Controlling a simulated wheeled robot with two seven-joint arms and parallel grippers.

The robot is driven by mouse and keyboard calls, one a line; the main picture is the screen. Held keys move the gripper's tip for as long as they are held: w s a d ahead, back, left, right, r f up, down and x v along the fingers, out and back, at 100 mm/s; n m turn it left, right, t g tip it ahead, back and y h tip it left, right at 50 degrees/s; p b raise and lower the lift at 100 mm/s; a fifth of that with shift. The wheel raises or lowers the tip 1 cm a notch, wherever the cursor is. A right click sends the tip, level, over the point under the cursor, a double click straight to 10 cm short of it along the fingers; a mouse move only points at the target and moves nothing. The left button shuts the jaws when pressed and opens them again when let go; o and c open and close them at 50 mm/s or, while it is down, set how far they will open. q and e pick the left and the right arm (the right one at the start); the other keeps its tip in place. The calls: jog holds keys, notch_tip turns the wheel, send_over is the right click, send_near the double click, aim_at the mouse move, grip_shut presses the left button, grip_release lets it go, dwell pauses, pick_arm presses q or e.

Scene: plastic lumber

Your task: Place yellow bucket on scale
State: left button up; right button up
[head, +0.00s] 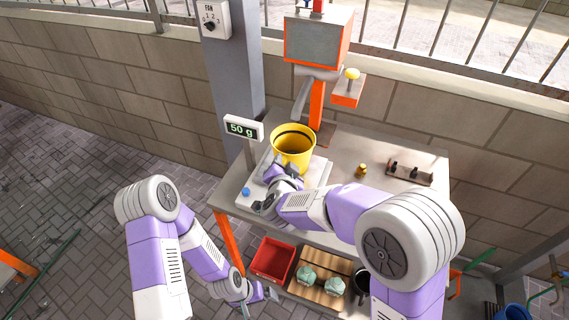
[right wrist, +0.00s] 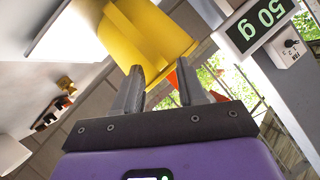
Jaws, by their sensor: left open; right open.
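The yellow bucket (head: 293,147) is upright and appears to stand on the pale scale plate (head: 316,178) on the workbench. The scale display (head: 243,128) reads 50 g. My right gripper (head: 281,171) is at the near side of the bucket, with its fingers apart. In the right wrist view, the bucket (right wrist: 140,35) is just beyond the open fingertips (right wrist: 162,78), with nothing seen clamped between them. Whether a finger touches it I cannot tell. My left gripper (head: 266,292) is open and empty, low beside the bench.
A red crate (head: 272,260) and a wooden crate with greenish items (head: 320,284) are under the bench top (head: 370,160). An orange machine (head: 318,45) stands behind the bucket. A small brass piece (head: 361,171) and a small rack (head: 409,174) are to the right.

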jog(key=p+v, duration=0.2)
jog(key=v, duration=0.9)
jog(key=shift+s, duration=0.1)
